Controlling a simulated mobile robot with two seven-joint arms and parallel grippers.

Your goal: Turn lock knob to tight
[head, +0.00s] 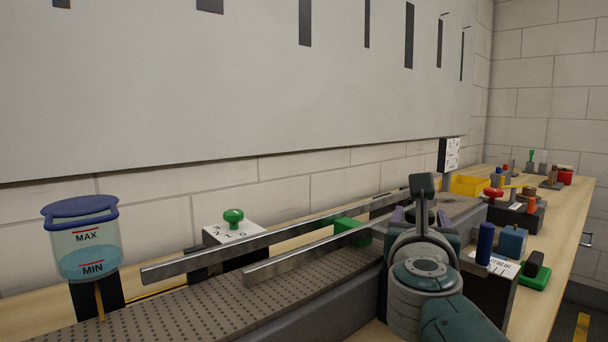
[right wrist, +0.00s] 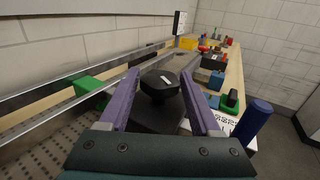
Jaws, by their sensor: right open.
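A black many-sided knob (right wrist: 160,85) with a small white mark on top stands between the fingers of my right gripper (right wrist: 160,74) in the right wrist view. The two purple fingers are apart, one on each side of it. Gaps show beside the knob, and I cannot tell whether either finger touches it. In the head view my right gripper (head: 421,214) is over the far part of the conveyor, and my arm hides the knob. Any tight marking cannot be made out. My left gripper is not in view.
A perforated conveyor (head: 230,300) with metal rails (head: 300,255) runs left of my right arm. A green knob (head: 233,216) tops a white-faced box (head: 232,233). A blue cylinder (head: 485,243) and a blue block (head: 512,242) stand close on the right. A yellow bin (head: 469,186) is farther back.

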